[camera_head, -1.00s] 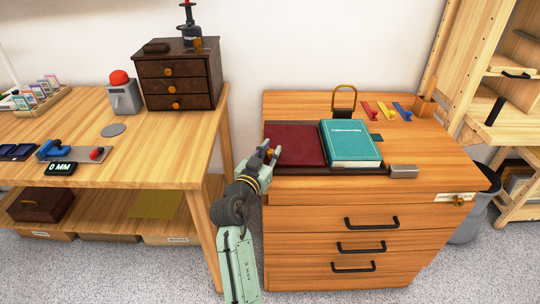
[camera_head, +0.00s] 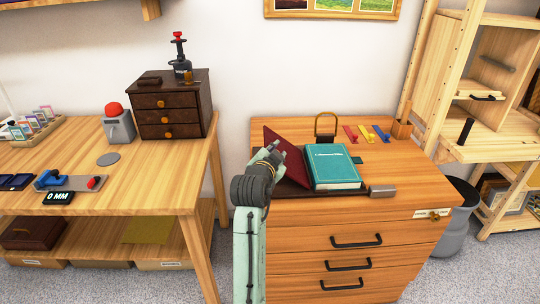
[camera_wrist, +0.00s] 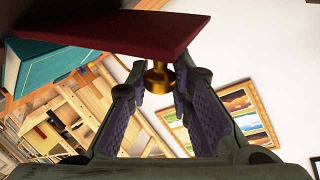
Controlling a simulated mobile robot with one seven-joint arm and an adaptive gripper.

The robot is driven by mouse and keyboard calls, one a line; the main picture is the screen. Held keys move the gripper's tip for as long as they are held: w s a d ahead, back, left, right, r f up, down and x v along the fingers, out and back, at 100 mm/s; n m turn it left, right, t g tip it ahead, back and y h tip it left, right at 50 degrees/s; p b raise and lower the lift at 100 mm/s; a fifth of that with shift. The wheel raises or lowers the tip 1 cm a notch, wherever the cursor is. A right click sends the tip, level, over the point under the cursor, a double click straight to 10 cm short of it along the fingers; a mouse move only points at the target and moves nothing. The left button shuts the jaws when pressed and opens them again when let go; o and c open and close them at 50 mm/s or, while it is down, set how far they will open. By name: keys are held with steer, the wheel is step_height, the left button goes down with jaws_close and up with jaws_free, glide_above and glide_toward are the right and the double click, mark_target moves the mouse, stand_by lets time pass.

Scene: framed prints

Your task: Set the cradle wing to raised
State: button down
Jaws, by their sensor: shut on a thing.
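The dark red cradle wing (camera_head: 289,158) is on the drawer cabinet, left of the teal book. It is tilted up, its left side lifted off the cabinet top and its right side low beside the book. The wing also shows in the wrist view (camera_wrist: 115,32), with a brass knob (camera_wrist: 159,80) at its edge. My gripper (camera_head: 271,151) is at the wing's raised left edge. In the wrist view my gripper (camera_wrist: 160,85) is shut on the brass knob between its two pads. The teal book (camera_head: 333,163) lies closed on the cradle's other side.
A grey block (camera_head: 382,191) is at the front right. A wooden table (camera_head: 120,175) stands left, with a gap between it and the cabinet.

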steer(key=shift+d+r, duration=0.55)
steer(key=shift+d, duration=0.15)
steer(key=c, duration=1.4)
jaws_free()
steer(key=shift+f, duration=0.1)
steer(key=shift+c, duration=0.2)
steer(key=v, duration=1.2)
steer(key=shift+a+f, duration=0.1)
